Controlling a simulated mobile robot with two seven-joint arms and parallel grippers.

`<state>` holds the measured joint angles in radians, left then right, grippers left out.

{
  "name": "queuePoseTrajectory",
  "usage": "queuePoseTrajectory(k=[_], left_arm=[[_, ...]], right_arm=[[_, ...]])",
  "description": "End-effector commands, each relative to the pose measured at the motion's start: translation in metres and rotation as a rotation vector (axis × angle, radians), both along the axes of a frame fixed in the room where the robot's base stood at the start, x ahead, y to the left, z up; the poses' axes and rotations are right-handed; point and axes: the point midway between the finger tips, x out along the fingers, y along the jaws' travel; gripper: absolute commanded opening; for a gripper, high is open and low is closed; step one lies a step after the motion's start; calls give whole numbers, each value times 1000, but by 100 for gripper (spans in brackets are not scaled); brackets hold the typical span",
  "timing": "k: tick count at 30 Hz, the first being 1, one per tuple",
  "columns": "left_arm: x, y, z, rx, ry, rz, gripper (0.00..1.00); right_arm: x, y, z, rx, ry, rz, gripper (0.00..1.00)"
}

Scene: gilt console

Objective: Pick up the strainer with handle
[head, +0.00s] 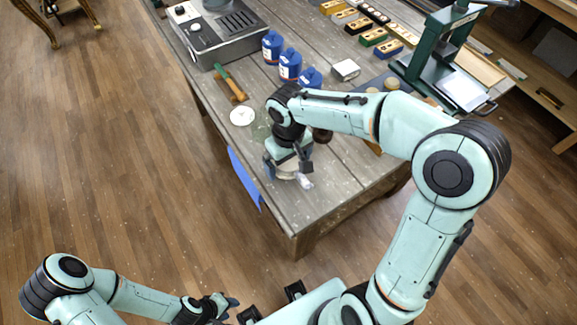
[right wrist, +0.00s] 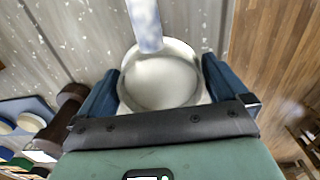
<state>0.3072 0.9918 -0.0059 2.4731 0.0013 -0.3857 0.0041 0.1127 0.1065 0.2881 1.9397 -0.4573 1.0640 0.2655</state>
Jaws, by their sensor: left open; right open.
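The strainer with handle shows in the right wrist view as a pale round bowl (right wrist: 162,82) with a light strip-like handle (right wrist: 145,25) running up from its rim. In the head view the strainer (head: 304,182) is near the table's front corner, mostly hidden under my right gripper (head: 287,166). My right gripper is open, with one dark blue finger on each side of the bowl in the right wrist view (right wrist: 160,68). Whether the fingers touch the rim is unclear. My left gripper (head: 226,303) is open and empty, low in the head view, away from the table.
The wooden table (head: 335,205) also carries a white disc (head: 242,116), a green-handled tool (head: 230,84), blue bottles (head: 290,64), a small white box (head: 346,69), an espresso machine (head: 215,30) and a green press (head: 445,45). A blue sheet (head: 243,180) hangs at the left edge.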

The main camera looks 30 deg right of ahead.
Motion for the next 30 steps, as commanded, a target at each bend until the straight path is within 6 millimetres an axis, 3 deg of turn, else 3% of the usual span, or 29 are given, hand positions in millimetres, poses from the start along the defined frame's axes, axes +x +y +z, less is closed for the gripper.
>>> queuePoseTrajectory(k=[9,10,13,14,23,30], left_arm=[[0,0,-1,0,0,0,43],[0,0,-1,0,0,0,43],[0,0,-1,0,0,0,43],[0,0,-1,0,0,0,43],[0,0,0,0,0,0,43],[2,0,3,0,-2,0,43]], right_arm=[[0,0,-7,-1,-1,0,100],[0,0,-7,0,-1,0,94],[0,0,-7,0,-1,0,61],[0,0,-7,0,-1,0,58],[1,0,-5,0,-3,0,57],[2,0,17,0,-7,-1,57]])
